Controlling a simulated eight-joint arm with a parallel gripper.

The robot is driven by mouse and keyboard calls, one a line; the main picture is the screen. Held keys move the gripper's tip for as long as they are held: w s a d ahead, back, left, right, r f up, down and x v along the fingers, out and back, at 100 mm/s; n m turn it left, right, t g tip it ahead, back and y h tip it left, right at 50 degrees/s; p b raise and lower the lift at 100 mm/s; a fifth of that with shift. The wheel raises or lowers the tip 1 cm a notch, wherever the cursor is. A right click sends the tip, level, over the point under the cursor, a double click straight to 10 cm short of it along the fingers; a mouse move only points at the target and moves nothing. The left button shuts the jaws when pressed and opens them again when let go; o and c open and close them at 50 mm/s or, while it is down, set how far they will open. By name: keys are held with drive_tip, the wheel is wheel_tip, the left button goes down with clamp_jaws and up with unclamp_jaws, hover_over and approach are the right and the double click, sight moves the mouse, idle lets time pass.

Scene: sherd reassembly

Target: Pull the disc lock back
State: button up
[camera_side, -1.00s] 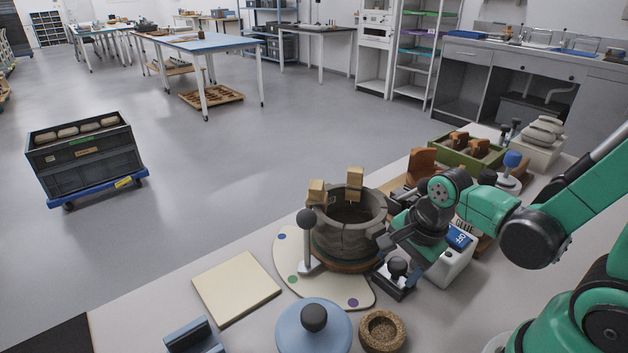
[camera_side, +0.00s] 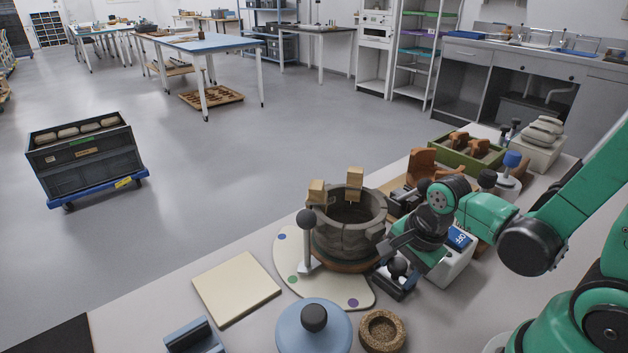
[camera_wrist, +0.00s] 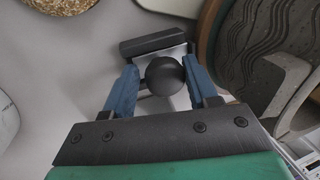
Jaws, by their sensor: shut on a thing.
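The disc lock is a dark block with a round black knob (camera_side: 398,266), standing beside the turntable disc (camera_side: 352,265) at its front right. In the wrist view the knob (camera_wrist: 165,76) sits between the two blue fingers of my gripper (camera_wrist: 163,84), which is shut on it. My gripper (camera_side: 396,252) reaches down over the knob from the right in the side view and hides part of the lock. A grey, banded vessel (camera_side: 345,232) of joined sherds stands on the disc, with two wooden clips (camera_side: 355,183) on its rim.
A lever with a dark ball (camera_side: 307,219) stands left of the vessel. A blue lid-like disc (camera_side: 330,335) and a cork ring (camera_side: 382,332) lie in front. A cream board (camera_side: 236,287) lies left. A green tray (camera_side: 466,155) stands behind.

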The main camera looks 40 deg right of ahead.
drive_tip(key=shift+s, duration=0.75)
drive_tip(key=o, duration=0.6)
drive_tip(key=shift+o, duration=0.2)
drive_tip(key=shift+v, duration=2.8)
drive_tip(key=w+a+r+n+t, duration=0.2)
drive_tip(key=w+r+n+t, duration=0.2)
drive_tip(key=n, duration=1.4)
wheel_tip(320, 180, up, 2)
drive_tip(key=shift+w+r, duration=0.25)
drive_tip(key=shift+w, duration=0.85)
